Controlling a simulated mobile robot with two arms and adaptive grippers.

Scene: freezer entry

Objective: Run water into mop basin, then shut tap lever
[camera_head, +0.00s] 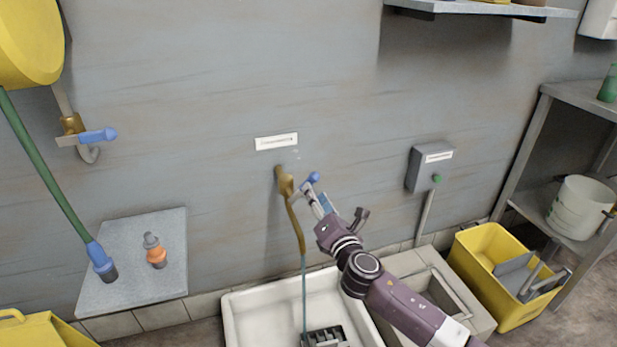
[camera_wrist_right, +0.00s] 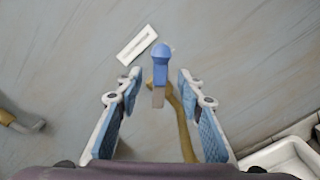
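The brass tap (camera_head: 290,205) is on the wall above the white mop basin (camera_head: 233,318). A thin blue-green stream of water (camera_head: 304,285) falls from its spout into the basin, near a dark grate (camera_head: 325,338). The tap lever (camera_head: 313,178) has a blue end and points out from the tap. My right gripper (camera_head: 336,203) is beside the lever. In the right wrist view my right gripper (camera_wrist_right: 157,82) is open, with the blue lever (camera_wrist_right: 160,66) showing between its two fingers, apart from both. My left gripper is not in view.
A grey box with a green button (camera_head: 425,168), a yellow bucket (camera_head: 480,270) and a rack with a white pail (camera_head: 578,207) are to the right.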

